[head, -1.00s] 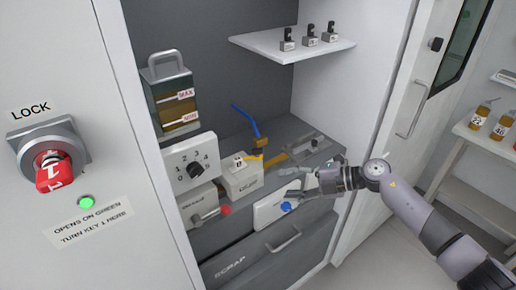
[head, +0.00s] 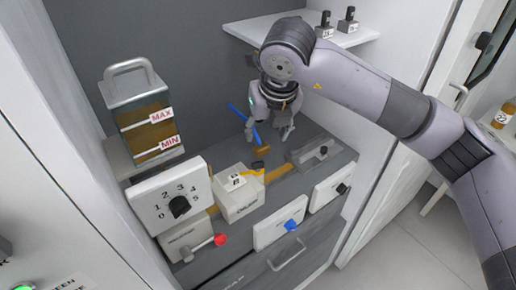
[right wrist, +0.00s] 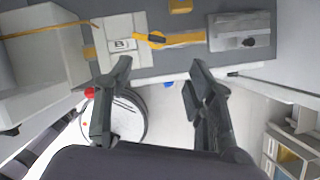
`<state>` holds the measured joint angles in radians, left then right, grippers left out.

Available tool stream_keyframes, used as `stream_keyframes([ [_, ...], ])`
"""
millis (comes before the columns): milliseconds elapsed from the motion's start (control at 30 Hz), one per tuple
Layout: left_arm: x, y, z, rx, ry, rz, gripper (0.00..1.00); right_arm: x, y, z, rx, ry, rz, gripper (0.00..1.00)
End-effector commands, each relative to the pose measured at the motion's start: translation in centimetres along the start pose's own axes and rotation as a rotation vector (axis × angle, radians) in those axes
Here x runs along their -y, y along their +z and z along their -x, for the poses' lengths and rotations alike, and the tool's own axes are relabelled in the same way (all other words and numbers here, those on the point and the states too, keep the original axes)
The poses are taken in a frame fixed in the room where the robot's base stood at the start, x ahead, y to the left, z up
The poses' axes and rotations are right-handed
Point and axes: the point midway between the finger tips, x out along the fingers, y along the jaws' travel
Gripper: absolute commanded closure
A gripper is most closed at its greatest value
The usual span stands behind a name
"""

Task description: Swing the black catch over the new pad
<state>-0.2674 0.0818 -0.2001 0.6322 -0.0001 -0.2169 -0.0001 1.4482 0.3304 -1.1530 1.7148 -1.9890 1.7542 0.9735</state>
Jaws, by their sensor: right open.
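A white pad marked B (head: 236,179) lies on a white block (head: 240,202) in the cabinet; the pad also shows in the right wrist view (right wrist: 122,44). A small black piece, which looks like the catch (head: 258,165), sits beside the pad at the end of a yellow strip (head: 280,173). In the right wrist view the catch (right wrist: 156,38) appears to the right of the pad, not across it. My right gripper (head: 268,136) is open and empty, pointing down above and behind the block. My left gripper is out of view.
A blue-handled tool (head: 243,122) stands near my right gripper. A grey plate with a black knob (head: 310,155) lies to the right. A dial box (head: 170,197), a red knob (head: 220,240) and a blue knob (head: 291,225) are in front. A shelf (head: 350,38) hangs above.

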Motion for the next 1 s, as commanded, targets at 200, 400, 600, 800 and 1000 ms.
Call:
stream_keyframes([
  [200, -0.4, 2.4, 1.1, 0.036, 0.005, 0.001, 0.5, 0.0, -0.1, -2.6, -0.006, -0.001, 0.001, 0.5],
  [400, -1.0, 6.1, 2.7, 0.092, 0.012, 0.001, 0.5, 0.0, 0.0, -6.9, -0.007, 0.001, -0.002, 0.5],
  [600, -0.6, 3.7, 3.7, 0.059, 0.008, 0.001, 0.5, -0.1, -0.1, -11.3, -0.006, 0.002, 0.0, 0.5],
  [800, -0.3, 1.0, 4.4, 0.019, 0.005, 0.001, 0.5, -0.1, 0.0, -14.9, -0.004, 0.002, -0.001, 0.5],
  [1000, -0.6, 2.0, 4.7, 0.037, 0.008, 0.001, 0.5, -0.1, 0.0, -16.9, -0.002, 0.002, 0.001, 0.5],
])
